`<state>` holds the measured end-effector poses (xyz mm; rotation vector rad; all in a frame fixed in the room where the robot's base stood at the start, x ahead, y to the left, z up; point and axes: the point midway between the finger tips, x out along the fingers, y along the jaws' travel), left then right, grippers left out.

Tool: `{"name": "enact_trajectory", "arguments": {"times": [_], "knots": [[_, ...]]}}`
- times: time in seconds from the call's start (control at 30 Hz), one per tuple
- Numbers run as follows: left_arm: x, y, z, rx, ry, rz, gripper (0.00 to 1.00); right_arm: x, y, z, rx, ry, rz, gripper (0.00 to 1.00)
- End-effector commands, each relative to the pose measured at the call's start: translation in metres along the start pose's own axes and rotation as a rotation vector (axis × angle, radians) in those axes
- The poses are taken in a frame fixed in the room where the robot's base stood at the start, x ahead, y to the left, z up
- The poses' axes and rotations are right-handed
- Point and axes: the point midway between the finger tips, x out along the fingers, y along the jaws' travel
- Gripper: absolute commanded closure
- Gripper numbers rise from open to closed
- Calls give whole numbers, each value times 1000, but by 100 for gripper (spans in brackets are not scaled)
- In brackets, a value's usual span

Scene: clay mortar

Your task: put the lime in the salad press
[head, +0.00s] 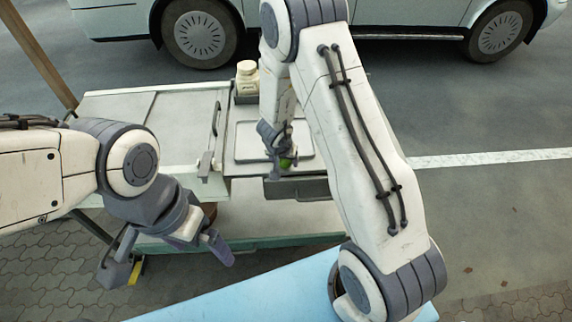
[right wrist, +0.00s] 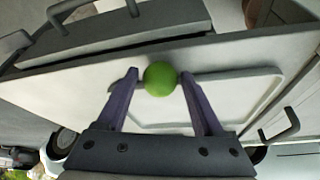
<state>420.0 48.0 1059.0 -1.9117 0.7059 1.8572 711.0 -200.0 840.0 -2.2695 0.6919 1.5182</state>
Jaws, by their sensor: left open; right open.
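The lime (head: 286,163) is a small green ball at the front of the cart top. In the right wrist view the lime (right wrist: 160,79) lies between the tips of my right gripper (right wrist: 158,84). The fingers stand either side of it, open, with narrow gaps. In the head view my right gripper (head: 281,154) is over the cart's front edge and partly hides the lime. My left gripper (head: 168,262) is open and empty, low in front of the cart, away from the lime. I cannot make out a salad press for certain in either view.
The pale cart (head: 182,116) has a flat tray (head: 248,146) on its top and a grey handle (head: 214,122) beside it. A cream jar (head: 247,72) stands at the back. A light blue surface (head: 262,299) lies in front. A parked vehicle (head: 405,18) is behind.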

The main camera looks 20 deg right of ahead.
Motion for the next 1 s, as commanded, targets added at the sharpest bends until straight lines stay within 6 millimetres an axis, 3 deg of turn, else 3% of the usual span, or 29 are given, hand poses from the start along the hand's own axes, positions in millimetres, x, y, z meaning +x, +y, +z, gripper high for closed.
{"name": "enact_trajectory", "arguments": {"times": [0.13, 0.17, 0.33, 0.67, 0.87, 1.0], "knots": [[-1, 0, 0, 0, 0, 0, 0, -1, 0, -1, 0, 1, -1, 31], [-1, 0, 0, 0, 0, 0, 0, -1, 0, -1, 0, 1, -1, 35], [-1, 0, 0, 0, 0, 0, 0, -1, 0, 0, -1, 0, -1, 100], [-4, 0, 0, 0, 0, 0, 0, -5, 0, -2, 0, 1, -1, 100], [-19, 1, -1, 0, 0, 0, 0, -23, -1, -10, 1, 2, -2, 100], [-38, 3, -2, 0, 0, 0, 0, -45, -1, -19, 0, 1, -2, 100]]}}
